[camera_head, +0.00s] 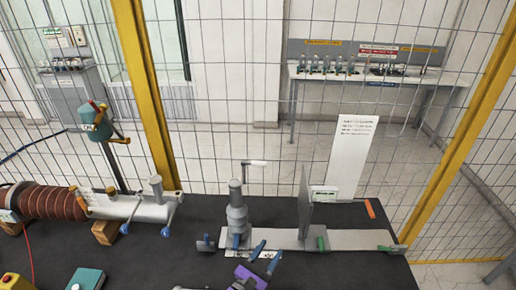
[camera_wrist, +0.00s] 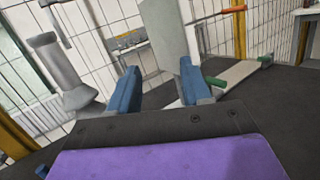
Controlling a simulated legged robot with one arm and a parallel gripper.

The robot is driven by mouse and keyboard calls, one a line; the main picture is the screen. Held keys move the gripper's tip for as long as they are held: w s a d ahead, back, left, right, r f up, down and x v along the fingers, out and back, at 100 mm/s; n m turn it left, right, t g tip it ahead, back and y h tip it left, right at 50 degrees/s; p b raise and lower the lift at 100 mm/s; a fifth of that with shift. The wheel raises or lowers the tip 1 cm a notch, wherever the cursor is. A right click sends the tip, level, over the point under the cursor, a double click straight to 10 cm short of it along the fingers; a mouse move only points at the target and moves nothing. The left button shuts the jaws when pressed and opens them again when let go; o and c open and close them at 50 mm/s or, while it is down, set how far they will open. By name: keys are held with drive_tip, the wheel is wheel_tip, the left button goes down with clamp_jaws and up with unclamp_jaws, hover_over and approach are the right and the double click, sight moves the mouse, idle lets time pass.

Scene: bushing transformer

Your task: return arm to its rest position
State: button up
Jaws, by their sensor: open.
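My gripper (camera_head: 268,253) is at the bottom middle of the head view, with blue fingers and a purple body. It is low in front of the grey post and metal bar on the dark table. In the wrist view my gripper (camera_wrist: 158,70) has its two blue fingers spread apart with nothing between them. The grey post (camera_wrist: 58,72) stands left of the fingers there, and a pale upright plate (camera_wrist: 163,35) shows beyond the gap. Most of my arm is out of view.
The dark table (camera_head: 345,270) bears a metal bar (camera_head: 355,240), a grey post (camera_head: 237,205), a thin upright plate (camera_head: 305,200) and a brown ribbed bushing (camera_head: 50,202) at left. A teal box (camera_head: 87,279) lies front left. Wire fencing with yellow posts (camera_head: 147,95) stands behind.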

drive_tip(key=s+d+r+m+g+h+b, duration=0.1)
drive_tip(key=s+d+r+m+g+h, duration=0.1)
drive_tip(key=d+r+m+g+h, duration=0.25)
drive_tip(key=s+d+r+m+g+h, duration=0.1)
drive_tip(key=d+r+m+g+h, duration=0.1)
drive_tip(key=d+r+m+g, duration=0.45)
drive_tip(key=s+d+m+g+y+b, duration=0.2)
drive_tip(key=s+d+m+g+y, duration=0.1)
drive_tip(key=s+d+m+g, duration=0.65)
drive_tip(key=s+f+m+y+b, duration=0.1)
drive_tip(key=s+f+m+y, duration=0.1)
drive_tip(key=s+m+y, duration=0.55)
drive_tip(key=s+a+r+t+y+b, duration=0.1)
drive_tip(key=s+a+t+y+b, duration=0.1)
drive_tip(key=s+a+y, duration=0.5)
drive_tip(key=shift+s+a+r, duration=0.3)
drive_tip(key=shift+s+a, duration=0.7)
drive_tip(key=shift+s, duration=0.1)
